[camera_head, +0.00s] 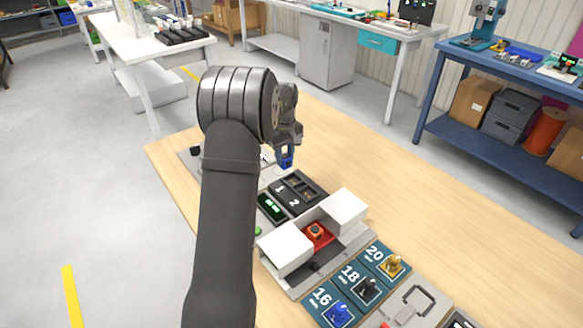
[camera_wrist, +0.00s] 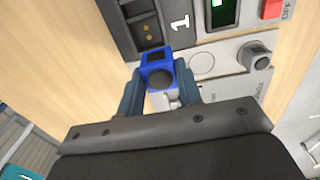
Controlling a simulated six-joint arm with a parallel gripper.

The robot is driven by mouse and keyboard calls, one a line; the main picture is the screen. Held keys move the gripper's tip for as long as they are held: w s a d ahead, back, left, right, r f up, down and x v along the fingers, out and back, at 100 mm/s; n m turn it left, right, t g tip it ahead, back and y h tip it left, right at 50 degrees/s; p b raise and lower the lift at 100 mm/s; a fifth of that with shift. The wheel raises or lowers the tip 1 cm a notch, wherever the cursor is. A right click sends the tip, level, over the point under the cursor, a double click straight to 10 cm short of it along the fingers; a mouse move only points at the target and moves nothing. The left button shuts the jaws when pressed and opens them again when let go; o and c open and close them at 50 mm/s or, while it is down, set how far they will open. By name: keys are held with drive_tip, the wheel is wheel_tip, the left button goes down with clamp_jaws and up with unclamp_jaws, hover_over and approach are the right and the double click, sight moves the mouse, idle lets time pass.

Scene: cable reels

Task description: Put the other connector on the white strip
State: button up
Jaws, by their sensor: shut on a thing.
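My gripper (camera_head: 288,147) is shut on a blue connector (camera_head: 286,161), held above the far part of the bench. In the wrist view the connector (camera_wrist: 157,62) sits between my two finger tips (camera_wrist: 158,88); it is a blue block with a dark round face. It appears in front of the edge of a black two-slot block (camera_wrist: 150,28), which is marked 1 and 2 in the head view (camera_head: 298,192). I cannot make out a white strip with certainty; my arm hides part of the bench.
A light grey panel (camera_wrist: 225,57) with a knob lies beside the black block. Nearer are two white blocks (camera_head: 343,207) around a red part (camera_head: 318,234), then teal pads (camera_head: 364,285) marked 16, 18 and 20 with coloured pieces. The wooden bench (camera_head: 440,220) is clear to the right.

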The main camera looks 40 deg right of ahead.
drive_tip(key=w+a+f, duration=0.1)
drive_tip(key=w+a, duration=0.1)
drive_tip(key=w+a+f, duration=0.1)
drive_tip(key=w+a, duration=0.1)
drive_tip(key=w, duration=0.1)
drive_tip(key=w+a+f, duration=0.1)
drive_tip(key=w+a, duration=0.1)
drive_tip(key=a, duration=0.1)
drive_tip(key=shift+w+f, duration=0.2)
drive_tip(key=shift+f, duration=2.35)
drive_tip(key=shift+f, duration=0.1)
drive_tip(key=shift+f, duration=0.25)
drive_tip(key=o, duration=1.1)
drive_tip(key=shift+c, duration=0.2)
